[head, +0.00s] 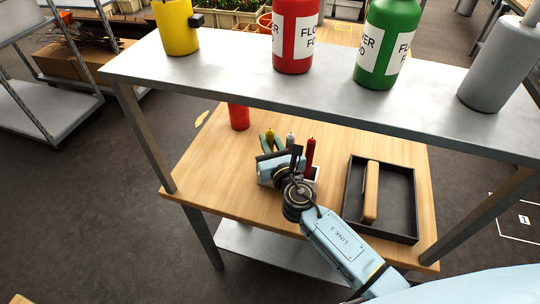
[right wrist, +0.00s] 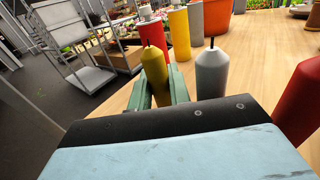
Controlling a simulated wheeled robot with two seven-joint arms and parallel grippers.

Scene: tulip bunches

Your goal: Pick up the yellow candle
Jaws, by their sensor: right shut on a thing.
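The yellow candle (right wrist: 156,74) stands upright between the two green fingers of my right gripper (right wrist: 158,90) in the right wrist view. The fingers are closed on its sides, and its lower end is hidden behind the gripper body. In the head view the yellow candle's top (head: 270,133) shows above my right gripper (head: 271,145), over the wooden table. I cannot tell whether its base touches anything. A grey candle (right wrist: 212,72) stands just right of it, and a red candle (head: 310,150) is farther right. My left gripper is not in view.
A white holder (head: 313,174) is partly hidden by my right arm. A black tray (head: 395,205) with a wooden-coloured bar (head: 370,190) lies to the right. A metal shelf (head: 330,99) with several bottles spans above the table. A red cylinder (head: 239,117) stands behind left.

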